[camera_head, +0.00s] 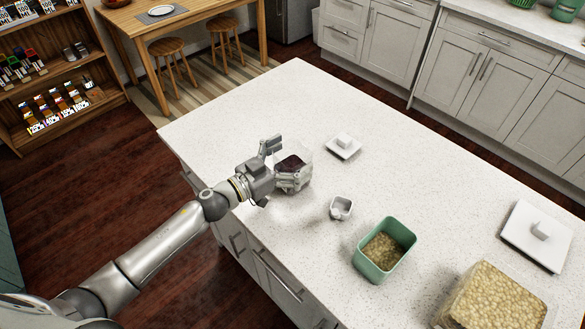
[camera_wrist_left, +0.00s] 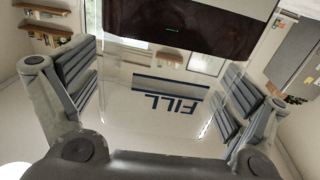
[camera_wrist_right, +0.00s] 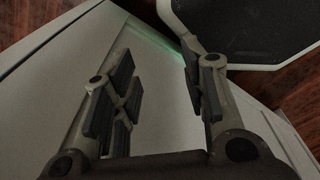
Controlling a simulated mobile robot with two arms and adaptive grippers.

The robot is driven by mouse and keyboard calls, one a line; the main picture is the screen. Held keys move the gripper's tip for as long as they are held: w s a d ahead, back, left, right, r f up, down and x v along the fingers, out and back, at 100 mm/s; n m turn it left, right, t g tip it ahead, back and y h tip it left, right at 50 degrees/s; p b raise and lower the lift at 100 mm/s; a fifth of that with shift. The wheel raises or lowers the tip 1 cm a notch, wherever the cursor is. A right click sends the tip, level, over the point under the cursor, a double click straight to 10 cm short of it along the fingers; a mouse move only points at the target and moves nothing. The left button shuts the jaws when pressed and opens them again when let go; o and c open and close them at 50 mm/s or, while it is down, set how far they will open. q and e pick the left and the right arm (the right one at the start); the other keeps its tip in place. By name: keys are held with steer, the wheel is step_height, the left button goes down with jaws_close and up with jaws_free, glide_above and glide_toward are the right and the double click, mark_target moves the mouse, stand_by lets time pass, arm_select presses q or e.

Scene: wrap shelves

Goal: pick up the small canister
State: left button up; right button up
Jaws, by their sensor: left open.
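The small canister (camera_head: 296,180) is clear, with dark contents in its bottom or one side, and stands on the white counter near its left edge. My left gripper (camera_head: 268,172) is open beside it, with its fingers reaching to the canister's near side. I cannot tell whether either pad touches. My right gripper (camera_wrist_right: 155,85) is open and empty in the right wrist view.
A green bin of grains (camera_head: 368,262), a large canister with pale contents (camera_head: 495,300) and a large lid (camera_head: 522,243) are farther right. A grey panel (camera_wrist_right: 60,100) lies behind the right gripper.

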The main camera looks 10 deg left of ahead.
arm_select(q)
steer(key=shift+c, duration=0.2)
steer(key=c, duration=1.6)
steer(key=shift+r, duration=0.1)
steer(key=shift+c, duration=0.5)
steer(key=shift+r, duration=0.1)
